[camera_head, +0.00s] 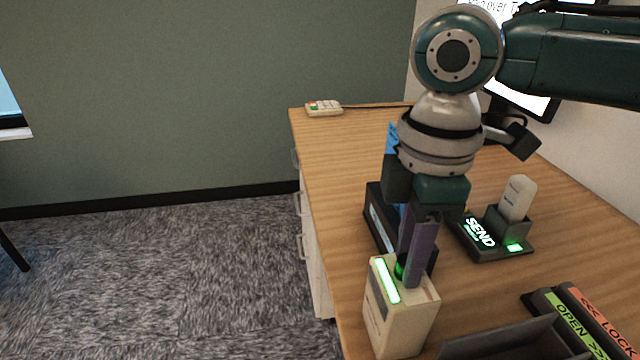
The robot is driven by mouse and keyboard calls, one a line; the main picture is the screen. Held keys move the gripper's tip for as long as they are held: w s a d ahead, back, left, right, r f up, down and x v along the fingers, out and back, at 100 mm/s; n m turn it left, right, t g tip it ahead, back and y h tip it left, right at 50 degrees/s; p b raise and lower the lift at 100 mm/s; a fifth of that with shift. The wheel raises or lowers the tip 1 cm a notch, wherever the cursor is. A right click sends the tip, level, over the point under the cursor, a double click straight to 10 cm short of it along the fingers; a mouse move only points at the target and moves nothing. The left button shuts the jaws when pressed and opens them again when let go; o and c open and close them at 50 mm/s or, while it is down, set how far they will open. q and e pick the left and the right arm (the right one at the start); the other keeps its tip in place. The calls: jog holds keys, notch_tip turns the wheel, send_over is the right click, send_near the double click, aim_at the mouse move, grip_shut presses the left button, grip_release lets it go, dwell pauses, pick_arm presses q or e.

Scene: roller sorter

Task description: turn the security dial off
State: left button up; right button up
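A beige box (391,326) with a lit green strip stands on the near left part of the desk. It looks like the security dial's housing. A small dark knob with a green glow (401,270) shows on its top, mostly hidden by my gripper. My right gripper (411,272) points down, its fingertips at the top of this box beside the green strip. The fingers overlap in this view, so I cannot tell whether they are shut on the knob or around it. My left gripper is not in view.
On the wooden desk (350,165), a dark box (377,219) stands behind the gripper. A lit SEND dock (481,236) holds a pale device (518,197). A LOCK/OPEN panel (580,322) and a dark tray (503,343) are near. A keypad (323,108) lies at the far corner.

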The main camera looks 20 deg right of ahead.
grip_shut()
jog(key=shift+r+n+p, duration=0.15)
jog(key=shift+n+p, duration=0.35)
jog(key=shift+p, duration=0.15)
jog(key=shift+n+p, duration=0.9)
jog(key=shift+n, duration=0.3)
jog(key=n+p, duration=0.1)
jog(key=n, duration=0.2)
jog(key=shift+n+p, duration=0.7)
jog(key=shift+n, duration=1.5)
